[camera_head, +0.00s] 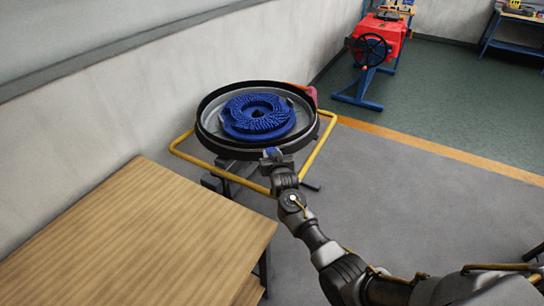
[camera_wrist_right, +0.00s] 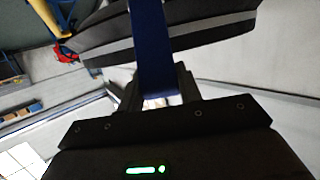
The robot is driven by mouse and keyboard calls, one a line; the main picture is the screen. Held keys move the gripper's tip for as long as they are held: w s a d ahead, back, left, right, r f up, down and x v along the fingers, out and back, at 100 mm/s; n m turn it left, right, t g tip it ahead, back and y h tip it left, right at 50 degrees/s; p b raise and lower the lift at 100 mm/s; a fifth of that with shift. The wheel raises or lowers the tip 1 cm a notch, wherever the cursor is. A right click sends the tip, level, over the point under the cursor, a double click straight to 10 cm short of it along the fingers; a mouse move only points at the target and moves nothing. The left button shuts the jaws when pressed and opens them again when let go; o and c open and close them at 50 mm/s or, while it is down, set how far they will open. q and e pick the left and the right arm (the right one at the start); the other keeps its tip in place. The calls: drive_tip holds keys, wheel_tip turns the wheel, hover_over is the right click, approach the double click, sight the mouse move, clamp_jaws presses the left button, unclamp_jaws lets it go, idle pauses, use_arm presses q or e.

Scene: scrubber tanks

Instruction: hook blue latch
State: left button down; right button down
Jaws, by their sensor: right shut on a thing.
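The blue latch (camera_wrist_right: 153,45) shows in the right wrist view as a flat blue strip, running from between my gripper fingers up across the side of the round black tank rim (camera_wrist_right: 205,38). My right gripper (camera_wrist_right: 155,88) is shut on it. In the head view my right gripper (camera_head: 277,162) is at the near edge of the round scrubber head (camera_head: 318,128), with a small bit of the blue latch (camera_head: 272,152) at its tip. The fingers hide the latch's gripped end. I cannot tell whether the latch is hooked. My left gripper is not in view.
A blue bristled brush (camera_head: 240,112) lies inside the round head. A yellow tube frame (camera_head: 321,148) surrounds it. A wooden table (camera_head: 130,235) stands at the near left, against the wall. A red machine with a black handwheel (camera_head: 370,50) stands farther back.

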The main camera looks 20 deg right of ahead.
drive_tip(key=shift+w+d+r, duration=0.1)
drive_tip(key=shift+r, duration=0.25)
drive_tip(key=c, duration=1.2)
unclamp_jaws()
drive_tip(key=shift+c, duration=0.2)
drive_tip(key=shift+o, duration=1.1)
drive_tip(key=shift+f, duration=0.1)
drive_tip(key=shift+o, duration=0.3)
drive_tip(key=shift+f, duration=0.1)
drive_tip(key=shift+s, duration=0.2)
drive_tip(key=d+v, duration=0.1)
drive_tip(key=v, duration=0.9)
drive_tip(key=shift+s+a+b, duration=0.25)
drive_tip(key=shift+a+b, duration=0.2)
drive_tip(key=shift+a, duration=0.05)
